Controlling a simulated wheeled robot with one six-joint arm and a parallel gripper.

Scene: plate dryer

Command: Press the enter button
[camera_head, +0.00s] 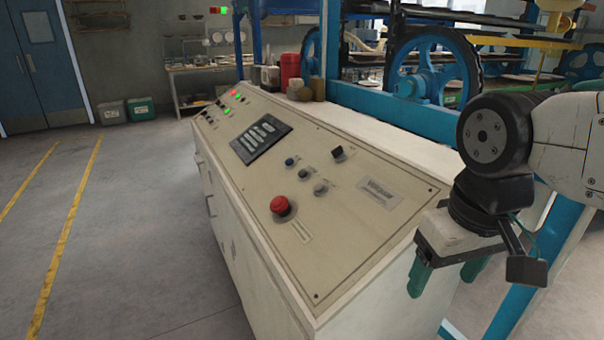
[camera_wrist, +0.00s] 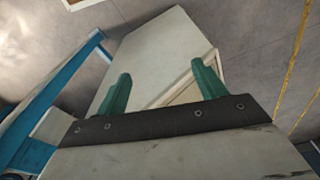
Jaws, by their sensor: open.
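A beige control console (camera_head: 345,245) with a sloped panel stands in the middle of the head view. The labels are too small to read, so I cannot tell which is the enter button. My gripper (camera_head: 446,278) is at the right, beyond the panel's near right end, with its green fingers apart and pointing down. The wrist view shows the two fingers (camera_wrist: 160,85) open and empty, with the console's end (camera_wrist: 160,45) beyond them.
A dark keypad or display block (camera_head: 261,138) and lit indicators (camera_head: 233,94) lie farther along the panel. A red canister (camera_head: 291,70) and several jars stand on the ledge behind. Blue machine framing (camera_head: 395,112) rises behind the console. The floor at left is clear.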

